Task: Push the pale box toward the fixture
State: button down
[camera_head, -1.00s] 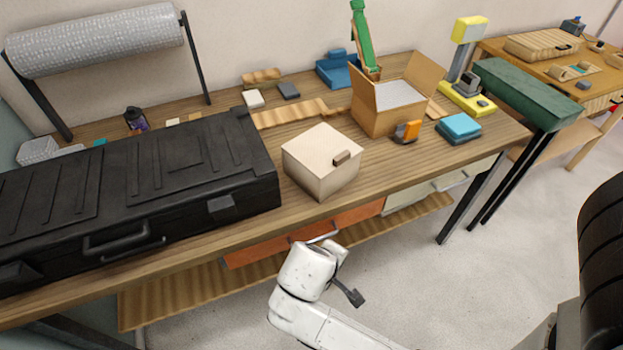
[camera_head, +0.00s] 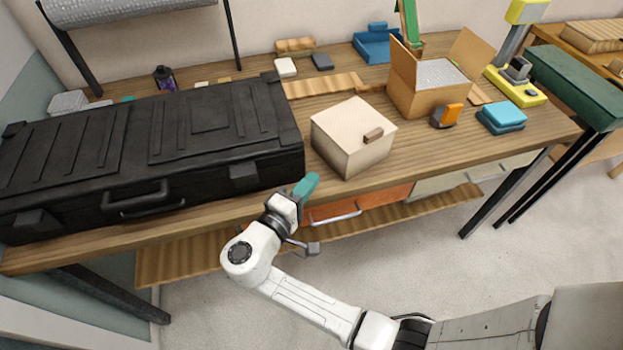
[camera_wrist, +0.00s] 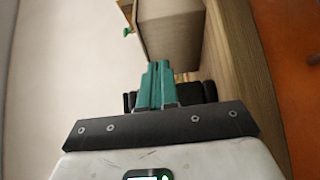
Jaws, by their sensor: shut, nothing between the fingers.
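The pale box (camera_head: 340,148), with a small brown handle on one side, stands on the wooden workbench to the right of the black case. It also shows in the wrist view (camera_wrist: 172,32), just beyond my fingertips. My gripper (camera_head: 307,186) has teal fingers, shut together and empty. It is at the bench's front edge, in front of the pale box and a little left of it. In the wrist view the fingers (camera_wrist: 158,72) point toward the box; I cannot tell whether they touch it. I cannot tell which thing is the fixture.
The large black case (camera_head: 150,150) fills the left of the workbench (camera_head: 410,172). An open cardboard box (camera_head: 425,100), an orange item (camera_head: 447,115) and blue blocks (camera_head: 502,118) stand to the right. An orange drawer (camera_head: 360,203) is below the bench edge.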

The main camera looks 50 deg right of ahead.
aim_at(341, 158)
jog(key=d, duration=0.2)
jog(key=d+p, duration=0.1)
jog(key=d, duration=0.4)
jog(key=shift+w+d+p, duration=0.35)
jog(key=shift+w+d, duration=0.05)
jog(key=shift+s+d, duration=0.85)
jog(key=shift+d, duration=0.15)
jog(key=shift+a, duration=0.1)
